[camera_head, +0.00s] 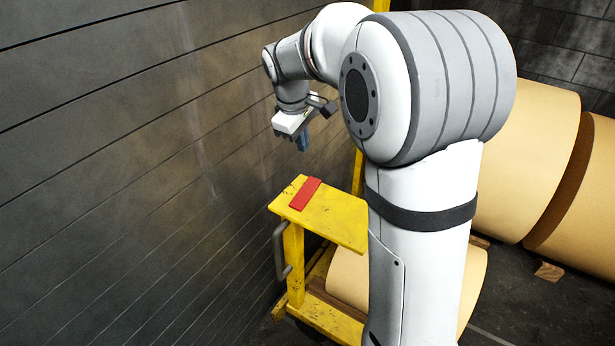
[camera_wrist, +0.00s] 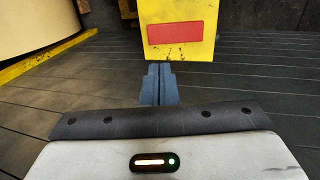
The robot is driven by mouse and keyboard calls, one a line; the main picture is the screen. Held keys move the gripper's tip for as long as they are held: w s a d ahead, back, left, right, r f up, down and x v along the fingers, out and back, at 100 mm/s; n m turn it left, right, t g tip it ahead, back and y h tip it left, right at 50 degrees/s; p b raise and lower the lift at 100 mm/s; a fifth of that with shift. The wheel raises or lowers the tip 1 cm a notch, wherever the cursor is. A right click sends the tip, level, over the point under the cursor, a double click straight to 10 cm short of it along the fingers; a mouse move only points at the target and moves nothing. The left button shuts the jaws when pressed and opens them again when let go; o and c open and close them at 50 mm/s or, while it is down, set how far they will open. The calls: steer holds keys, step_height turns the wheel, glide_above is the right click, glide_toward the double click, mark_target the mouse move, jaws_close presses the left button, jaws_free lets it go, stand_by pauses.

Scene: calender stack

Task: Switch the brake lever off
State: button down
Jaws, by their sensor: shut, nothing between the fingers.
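A grey bent handle (camera_head: 280,250), which looks like the brake lever, hangs upright at the left side of the yellow stand, below its top plate. I cannot tell its setting. The yellow top plate (camera_head: 335,226) carries a flat red bar (camera_head: 305,194). My gripper (camera_head: 302,143) is above the plate, near the wall, with its blue fingers together and empty. In the wrist view the shut fingers (camera_wrist: 158,68) point toward the near edge of the yellow plate (camera_wrist: 182,52), with the red bar (camera_wrist: 175,33) beyond. The handle is not seen in the wrist view.
A dark slatted wall (camera_head: 120,150) rises close on the left of the stand. Large tan rolls (camera_head: 525,150) lie at the right behind my arm. A small wooden block (camera_head: 548,271) is on the dark floor. A yellow post stands behind the plate.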

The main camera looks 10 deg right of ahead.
mark_target(310, 184)
steer(key=p+x, duration=0.1)
steer(key=x, duration=1.2)
steer(key=shift+d+f, duration=0.1)
steer(key=shift+f, duration=0.25)
steer(key=shift+w+f, duration=0.1)
steer(key=shift+f, duration=0.05)
steer(key=shift+p, duration=0.3)
steer(key=shift+a+p, duration=0.2)
steer(key=shift+p, duration=0.2)
